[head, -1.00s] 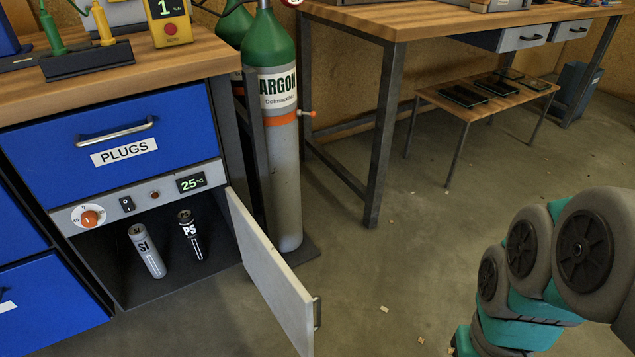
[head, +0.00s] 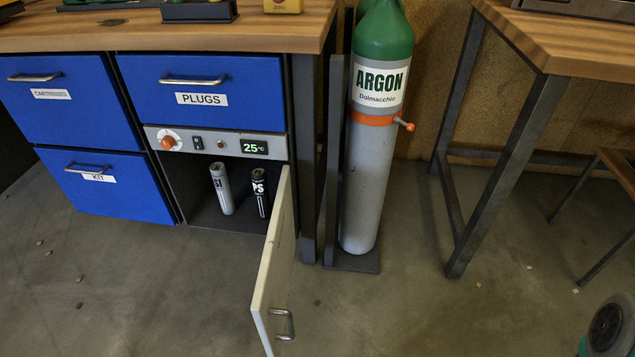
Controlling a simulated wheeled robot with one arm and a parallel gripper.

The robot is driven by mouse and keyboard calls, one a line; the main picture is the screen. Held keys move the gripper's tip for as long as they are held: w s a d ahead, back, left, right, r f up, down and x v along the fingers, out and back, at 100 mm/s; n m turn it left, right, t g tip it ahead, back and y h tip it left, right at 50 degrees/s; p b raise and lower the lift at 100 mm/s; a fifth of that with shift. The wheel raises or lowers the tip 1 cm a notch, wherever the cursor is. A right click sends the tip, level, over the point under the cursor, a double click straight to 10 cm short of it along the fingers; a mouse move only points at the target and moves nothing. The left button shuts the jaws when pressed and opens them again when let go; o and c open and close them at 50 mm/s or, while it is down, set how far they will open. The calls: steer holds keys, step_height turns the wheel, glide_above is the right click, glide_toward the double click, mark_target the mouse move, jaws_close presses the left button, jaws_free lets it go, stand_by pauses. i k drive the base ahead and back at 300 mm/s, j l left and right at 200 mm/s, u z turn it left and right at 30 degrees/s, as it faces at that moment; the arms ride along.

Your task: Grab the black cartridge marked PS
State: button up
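The black cartridge marked PS (head: 260,193) stands upright inside the open compartment (head: 208,218) under the control panel. A grey cartridge (head: 221,189) stands upright to its left, its marking only partly legible. The compartment's white door (head: 272,268) is swung open toward me, its edge close to the right side of the black cartridge.
A panel (head: 215,142) with a knob, a switch and a 25°C display sits above the compartment. An argon cylinder (head: 370,190) stands right of the cabinet. The floor before the cabinet (head: 150,290) is clear except for small scraps.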

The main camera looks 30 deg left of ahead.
mark_target(258, 173)
steer(key=j+u, duration=0.1)
steer(key=u, duration=1.75)
steer(key=i+j, duration=0.2)
steer(key=j, duration=0.25)
steer(key=i+j, duration=0.2)
steer(key=j, duration=0.2)
steer(key=i+j, duration=0.2)
steer(key=j, duration=0.25)
steer(key=i+j, duration=0.2)
steer(key=j, duration=0.2)
steer(key=i+j, duration=0.2)
steer(key=j, duration=0.25)
steer(key=i+j, duration=0.2)
steer(key=j, duration=0.2)
steer(key=i+j, duration=0.15)
steer(key=j, duration=0.3)
steer(key=i+j, duration=0.2)
steer(key=j, duration=0.2)
steer(key=z, duration=1.75)
